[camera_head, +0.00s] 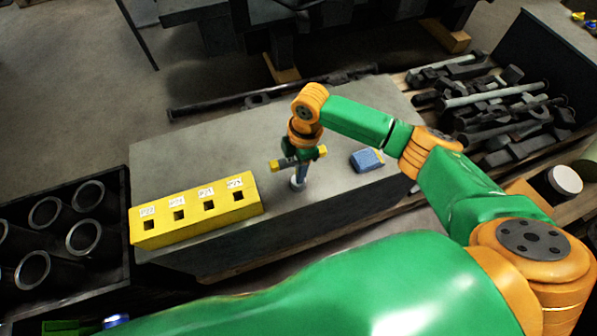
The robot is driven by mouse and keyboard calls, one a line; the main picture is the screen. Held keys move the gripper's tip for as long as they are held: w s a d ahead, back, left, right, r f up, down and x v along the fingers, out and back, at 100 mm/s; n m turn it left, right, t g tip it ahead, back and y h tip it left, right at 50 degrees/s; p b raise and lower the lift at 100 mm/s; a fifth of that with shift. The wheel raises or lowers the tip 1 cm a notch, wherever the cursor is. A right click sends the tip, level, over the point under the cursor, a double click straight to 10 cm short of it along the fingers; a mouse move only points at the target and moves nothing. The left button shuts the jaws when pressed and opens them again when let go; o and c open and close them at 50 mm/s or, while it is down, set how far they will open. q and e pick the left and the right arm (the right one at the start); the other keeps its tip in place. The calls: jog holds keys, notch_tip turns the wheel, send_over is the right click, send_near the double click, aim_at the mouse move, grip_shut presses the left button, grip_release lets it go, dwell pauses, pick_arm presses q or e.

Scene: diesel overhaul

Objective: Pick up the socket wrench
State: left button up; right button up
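The socket wrench (298,182) appears to be the upright T-shaped tool on the grey bench top, with a grey shaft, a round lower end and a crossbar with yellow ends. My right gripper (302,157) points down over its upper part, at the crossbar. The fingers are small and overlap the tool, so I cannot tell whether they are closed on it. The lower end of the wrench seems to be at the bench surface. My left gripper is not in view.
A yellow block (194,211) with several labelled square holes lies on the bench (227,149) left of the wrench. A blue block (367,160) lies to the right. A dark crate (117,235) of cylinders stands at left. Metal parts (490,100) fill the right back.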

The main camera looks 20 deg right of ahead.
grip_shut()
dwell(1.2)
